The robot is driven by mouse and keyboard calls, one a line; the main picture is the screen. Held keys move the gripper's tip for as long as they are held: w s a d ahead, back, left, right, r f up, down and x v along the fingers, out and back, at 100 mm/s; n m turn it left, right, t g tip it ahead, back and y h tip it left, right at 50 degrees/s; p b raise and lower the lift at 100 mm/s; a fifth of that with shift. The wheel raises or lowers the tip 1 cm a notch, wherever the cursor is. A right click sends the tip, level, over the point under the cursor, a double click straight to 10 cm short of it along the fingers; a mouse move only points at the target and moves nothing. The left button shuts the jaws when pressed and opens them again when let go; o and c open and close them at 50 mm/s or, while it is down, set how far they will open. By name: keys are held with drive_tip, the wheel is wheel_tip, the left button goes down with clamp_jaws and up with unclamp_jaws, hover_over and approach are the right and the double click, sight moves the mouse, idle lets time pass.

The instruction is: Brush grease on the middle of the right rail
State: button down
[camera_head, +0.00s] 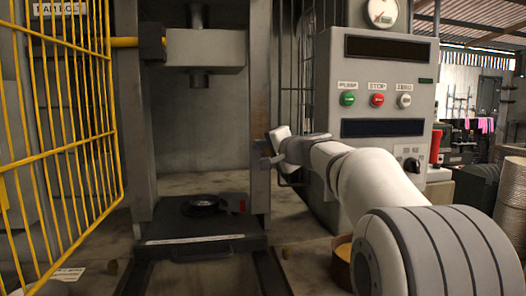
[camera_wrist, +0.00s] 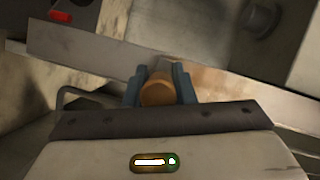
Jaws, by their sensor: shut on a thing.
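My gripper (camera_head: 280,145) is at mid-height beside the right upright (camera_head: 260,85) of the press, close to its edge. In the wrist view, my gripper's blue-grey fingers (camera_wrist: 159,74) are shut on a tan round piece, seen end-on, which looks like the brush handle (camera_wrist: 157,93). The bristles are hidden, so I cannot tell whether they touch the upright. A brownish patch (camera_head: 260,153) shows on the upright near the fingertips. Two dark rails run along the floor in front of the press; the right one (camera_head: 270,272) is low, well below my gripper.
A round pot (camera_head: 341,258) with yellowish contents stands on the floor at the right. A control cabinet (camera_head: 385,75) with buttons is behind my arm. A yellow cage door (camera_head: 60,150) stands open at left. A dark sliding plate (camera_head: 175,225) carries a round black part (camera_head: 204,202).

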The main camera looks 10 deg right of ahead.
drive_tip(key=shift+f+b, duration=4.25)
drive_tip(key=shift+b, duration=0.7)
wheel_tip(320, 180, up, 24)
drive_tip(key=p, duration=1.8)
drive_tip(key=shift+r, duration=0.2)
drive_tip(key=s+b, duration=0.4)
drive_tip(key=s, duration=0.5)
